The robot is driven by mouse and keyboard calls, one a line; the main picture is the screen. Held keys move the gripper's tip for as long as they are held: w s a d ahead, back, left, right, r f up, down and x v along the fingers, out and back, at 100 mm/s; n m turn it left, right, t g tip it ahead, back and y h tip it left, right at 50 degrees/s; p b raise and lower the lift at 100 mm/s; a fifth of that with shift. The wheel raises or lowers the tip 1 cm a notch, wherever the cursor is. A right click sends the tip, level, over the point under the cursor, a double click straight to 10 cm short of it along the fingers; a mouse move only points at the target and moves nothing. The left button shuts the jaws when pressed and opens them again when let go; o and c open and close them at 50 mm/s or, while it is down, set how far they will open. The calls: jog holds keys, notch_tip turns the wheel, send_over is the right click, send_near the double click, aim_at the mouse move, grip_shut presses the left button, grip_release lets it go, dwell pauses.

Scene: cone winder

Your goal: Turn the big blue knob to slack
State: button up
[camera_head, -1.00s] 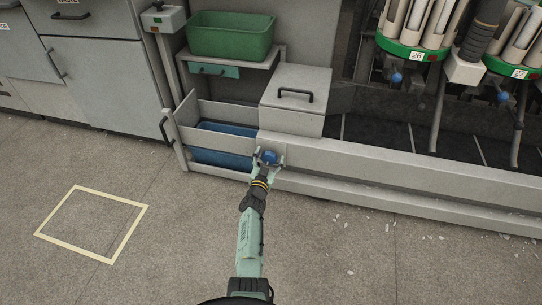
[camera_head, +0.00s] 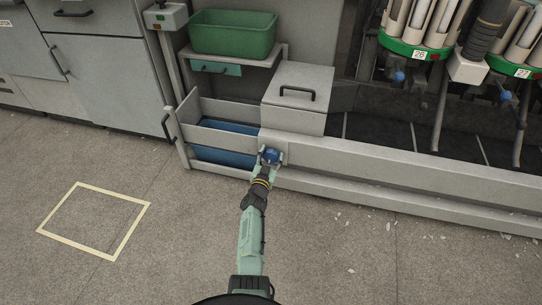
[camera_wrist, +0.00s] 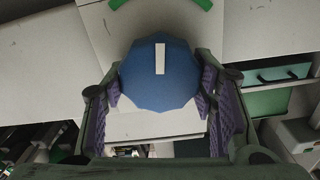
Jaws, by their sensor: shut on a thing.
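The big blue knob (camera_head: 271,156) sits on the front rail of the machine. In the wrist view the knob (camera_wrist: 160,78) is a large faceted blue disc with a white pointer mark near its upper edge. The mark stands upright in that picture, and a piece of a green arc (camera_wrist: 160,3) shows above it. My gripper (camera_head: 268,163) is shut on the knob. In the wrist view its purple-lined fingers (camera_wrist: 158,98) hold the knob from left and right. The plate's lettering, if any, is not readable.
A light grey box with a black handle (camera_head: 298,94) stands above the rail. A blue bin (camera_head: 222,157) lies behind the rail to the left. A green bin (camera_head: 232,33) rests on a shelf. The floor has a yellow-outlined square (camera_head: 95,220) and white scraps.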

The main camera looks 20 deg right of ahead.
jog(key=n, duration=0.2)
jog(key=n+p, duration=0.1)
jog(key=n, duration=0.1)
jog(key=shift+w+a+r+n, duration=0.1)
jog(key=shift+a+n, duration=0.05)
jog(key=shift+n, duration=0.25)
jog(key=n+p, duration=0.1)
jog(key=n, duration=0.4)
jog(key=shift+w+a, duration=0.1)
jog(key=n, duration=0.5)
jog(key=shift+f, duration=0.2)
jog(key=n, duration=0.4)
jog(key=shift+a+f+n, duration=0.1)
jog(key=shift+n, duration=0.3)
jog(key=o, duration=1.1)
jog(key=shift+f, duration=0.1)
